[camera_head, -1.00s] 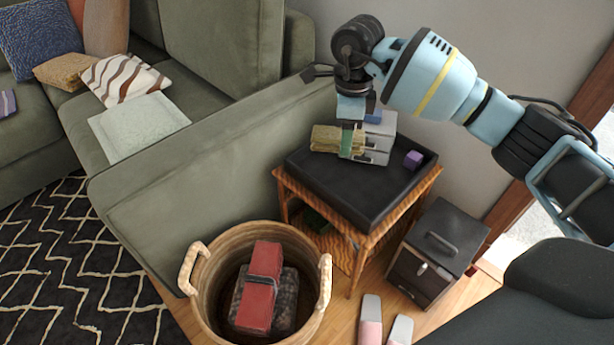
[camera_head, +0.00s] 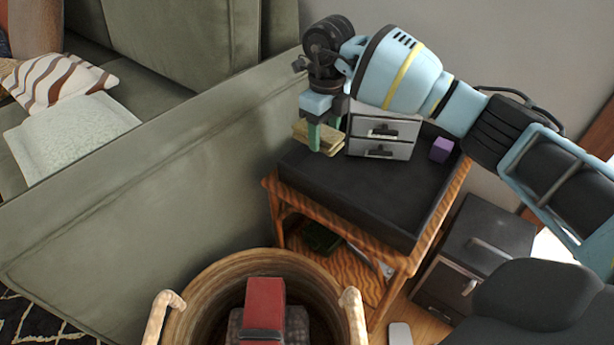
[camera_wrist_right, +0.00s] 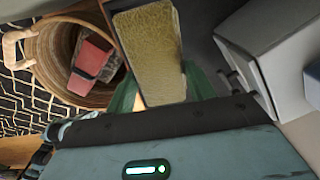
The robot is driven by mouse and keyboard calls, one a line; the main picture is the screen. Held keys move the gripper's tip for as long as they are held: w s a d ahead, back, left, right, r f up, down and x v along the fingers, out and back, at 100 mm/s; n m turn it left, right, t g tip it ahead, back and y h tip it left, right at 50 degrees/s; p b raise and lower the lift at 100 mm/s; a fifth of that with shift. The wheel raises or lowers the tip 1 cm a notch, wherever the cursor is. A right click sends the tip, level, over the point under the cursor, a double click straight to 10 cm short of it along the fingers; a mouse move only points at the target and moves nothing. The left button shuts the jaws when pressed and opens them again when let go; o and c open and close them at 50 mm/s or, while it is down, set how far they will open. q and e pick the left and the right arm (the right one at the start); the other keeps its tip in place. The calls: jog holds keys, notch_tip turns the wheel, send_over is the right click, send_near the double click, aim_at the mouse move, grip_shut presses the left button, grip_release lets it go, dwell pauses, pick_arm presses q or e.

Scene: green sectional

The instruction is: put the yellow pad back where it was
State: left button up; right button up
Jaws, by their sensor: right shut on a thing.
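The yellow pad (camera_head: 328,145) is a flat, textured yellow block. My right gripper (camera_head: 322,137) is shut on it at the back left of the black-topped side table (camera_head: 350,195), beside the sofa arm. In the right wrist view the pad (camera_wrist_right: 148,55) sticks out between the green fingers of the right gripper (camera_wrist_right: 160,92). The fingers partly hide the pad in the head view. I cannot tell whether it touches the table top. My left gripper is not in view.
A small grey drawer unit (camera_head: 384,132) stands just right of the pad. A purple cube (camera_head: 441,149) lies beside it. The front of the table top is clear. A wicker basket (camera_head: 205,310) holding a red object (camera_head: 265,300) stands in front. A dark cabinet (camera_head: 485,240) stands at right.

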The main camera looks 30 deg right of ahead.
aim_at(321, 178)
jog(key=shift+w+f, duration=0.15)
jog(key=shift+f, duration=0.25)
notch_tip(321, 178, down, 4)
jog(key=shift+r+b, duration=0.1)
jog(key=shift+b, duration=0.8)
jog(key=shift+f, duration=0.4)
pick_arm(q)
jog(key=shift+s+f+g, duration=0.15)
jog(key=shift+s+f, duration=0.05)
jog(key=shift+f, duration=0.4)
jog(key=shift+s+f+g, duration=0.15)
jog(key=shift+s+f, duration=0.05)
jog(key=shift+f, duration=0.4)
pick_arm(e)
notch_tip(321, 178, down, 4)
jog(key=shift+f+b, duration=0.2)
jog(key=shift+b, duration=0.85)
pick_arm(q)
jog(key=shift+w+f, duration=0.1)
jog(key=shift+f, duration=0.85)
pick_arm(e)
jog(key=shift+f, duration=0.25)
jog(key=shift+f, duration=0.2)
